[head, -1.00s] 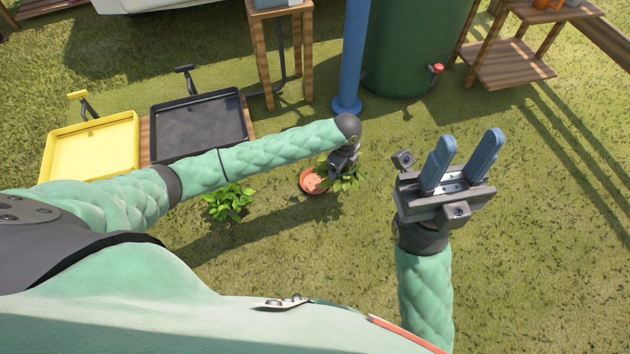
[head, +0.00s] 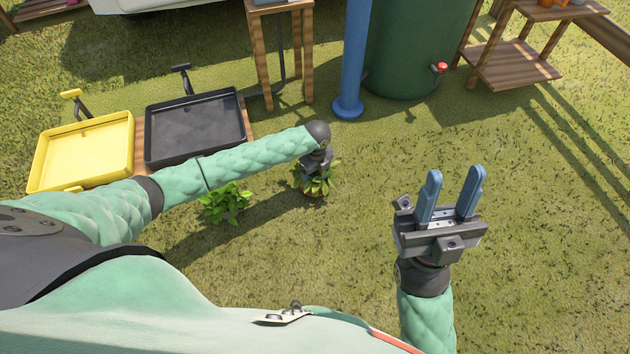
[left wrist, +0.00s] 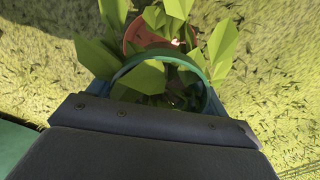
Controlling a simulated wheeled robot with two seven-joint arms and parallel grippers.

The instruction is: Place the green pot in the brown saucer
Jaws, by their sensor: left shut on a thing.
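My left gripper (head: 317,170) is shut on the green pot (left wrist: 188,61), whose rim and leafy plant fill the middle of the left wrist view. In the head view my wrist hides the pot, and only leaves show around the fingers. The brown saucer (left wrist: 134,38), reddish in colour, lies just beyond the pot in the left wrist view, partly covered by leaves. In the head view the saucer is almost wholly hidden under the plant and gripper. I cannot tell whether the pot touches the saucer. My right gripper (head: 449,200) is open and empty at the right.
Another leafy plant (head: 226,202) stands on the grass left of my left gripper. A black tray (head: 195,128) and a yellow tray (head: 84,153) lie further left. A blue post (head: 353,60), a green barrel (head: 408,50) and wooden stands are behind. Grass at the right is open.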

